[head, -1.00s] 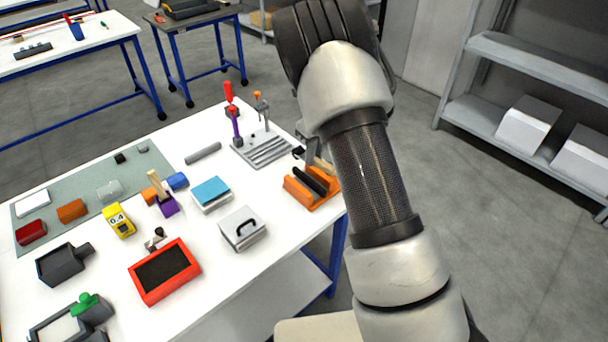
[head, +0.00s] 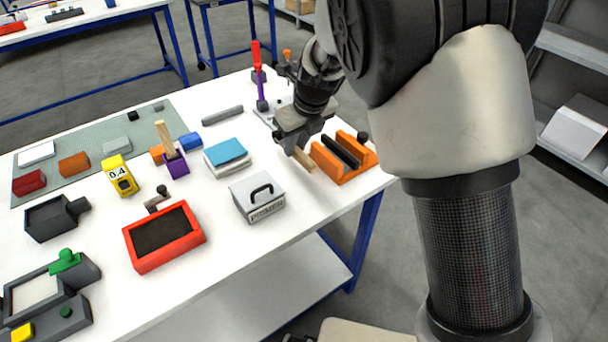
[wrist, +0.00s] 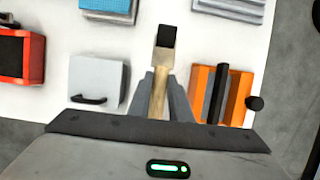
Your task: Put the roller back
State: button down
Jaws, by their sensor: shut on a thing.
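My gripper (head: 296,146) is shut on a wooden-handled tool with a black square end. In the wrist view the tool's pale handle (wrist: 160,82) lies between the grey fingers, with the black end (wrist: 166,37) beyond them. In the head view the wooden part (head: 304,160) shows below the fingers, just left of an orange stand (head: 361,173). I cannot tell whether this tool is the roller. A dark bar lies along the orange stand's middle (wrist: 216,92), with a black knob (wrist: 256,103) on its right. My gripper is apart from the stand.
A grey box marked PRIMER (head: 265,207) with a black handle is left of my gripper. A red-framed tray (head: 138,263), a blue-topped block (head: 226,151), a yellow 0.4 block (head: 119,176) and a purple holder (head: 177,164) stand further left. White tabletop is bare between them.

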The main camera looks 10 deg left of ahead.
aim_at(302, 154)
notch_tip(302, 154, down, 8)
jog(key=shift+r+b, duration=0.15)
jog(key=shift+b, duration=0.6)
jog(key=shift+f, duration=0.2)
jog(key=c, duration=1.6)
grip_release()
jog(key=shift+r, duration=0.35)
jog(key=p+v, duration=0.2)
jog(key=v, duration=0.9)
jog(key=shift+s+d+r, duration=0.1)
jog(key=shift+d+r, duration=0.1)
jog(key=shift+r, duration=0.15)
